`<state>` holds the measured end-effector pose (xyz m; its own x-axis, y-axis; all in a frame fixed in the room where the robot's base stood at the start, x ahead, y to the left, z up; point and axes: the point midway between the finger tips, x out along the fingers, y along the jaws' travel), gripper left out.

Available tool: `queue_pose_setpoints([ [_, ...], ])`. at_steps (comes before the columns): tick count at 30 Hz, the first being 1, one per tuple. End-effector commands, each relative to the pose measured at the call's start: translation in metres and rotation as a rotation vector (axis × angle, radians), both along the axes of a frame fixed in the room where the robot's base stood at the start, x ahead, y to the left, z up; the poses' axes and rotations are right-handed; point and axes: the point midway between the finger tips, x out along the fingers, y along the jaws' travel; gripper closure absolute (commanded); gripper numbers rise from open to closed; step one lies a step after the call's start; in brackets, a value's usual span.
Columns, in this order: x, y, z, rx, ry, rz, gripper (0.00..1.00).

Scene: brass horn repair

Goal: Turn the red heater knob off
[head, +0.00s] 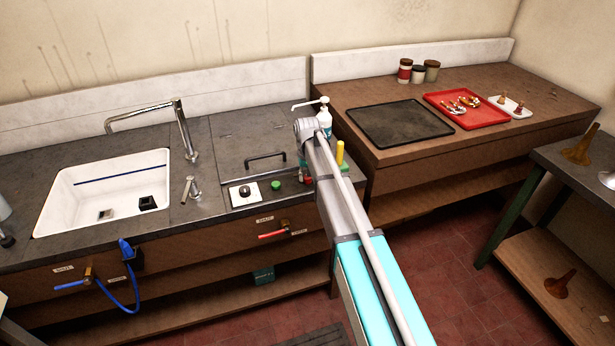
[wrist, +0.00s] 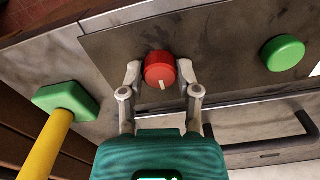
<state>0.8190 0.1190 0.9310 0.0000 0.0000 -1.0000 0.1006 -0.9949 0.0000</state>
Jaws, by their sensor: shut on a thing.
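The red heater knob (wrist: 159,68) shows in the wrist view, with a short white mark on its face. It sits on a dark grey panel (wrist: 110,52). My gripper (wrist: 160,76) has one finger on each side of the knob and is shut on it. In the head view a small part of the red knob (head: 309,181) shows beside my arm. My arm hides the gripper there.
A green knob (wrist: 283,53) sits on the same panel. A dark bar handle (wrist: 268,145) is close by. A yellow-handled tool with a green block (wrist: 66,101) stands beside the panel. A soap pump bottle (head: 324,118) stands behind my arm.

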Motion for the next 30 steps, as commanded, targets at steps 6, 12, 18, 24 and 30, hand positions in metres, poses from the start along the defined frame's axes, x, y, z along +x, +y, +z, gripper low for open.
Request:
queue_pose_setpoints([
  [6,-0.0001,0.0000,-0.0001,0.000,0.000,0.000,0.55],
  [12,-0.0001,0.0000,0.0000,0.000,0.000,-0.001,0.24],
  [18,0.0000,0.0000,0.0000,0.000,0.000,-0.001,0.24],
  [24,0.0000,0.0001,0.0000,0.000,0.000,-0.004,0.24],
  [30,0.0000,0.0001,0.0000,0.000,0.000,-0.037,0.24],
])
